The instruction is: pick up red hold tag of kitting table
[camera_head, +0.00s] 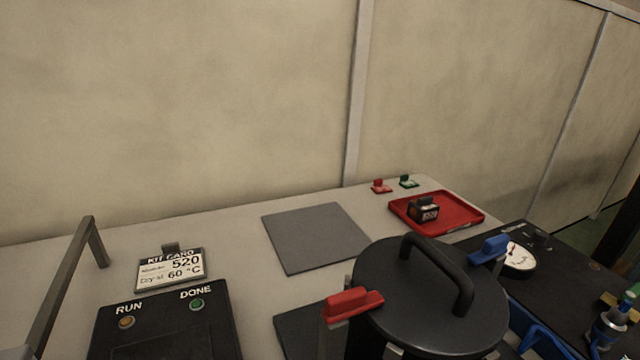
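The red hold tag (381,187) is a small red piece with a raised grip. It sits near the back edge of the pale kitting table (225,230), right of centre in the view. A similar green tag (408,182) is just to its right, apart from it. My gripper does not show in this view, so its state and its distance from the tag cannot be seen.
A red tray (463,208) with a dark block (424,209) is just in front of the tags. A black lidded vessel (425,305) with a tall handle and red and blue clamps stands in front. A grey mat (314,237) lies left. A wall (200,110) rises behind.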

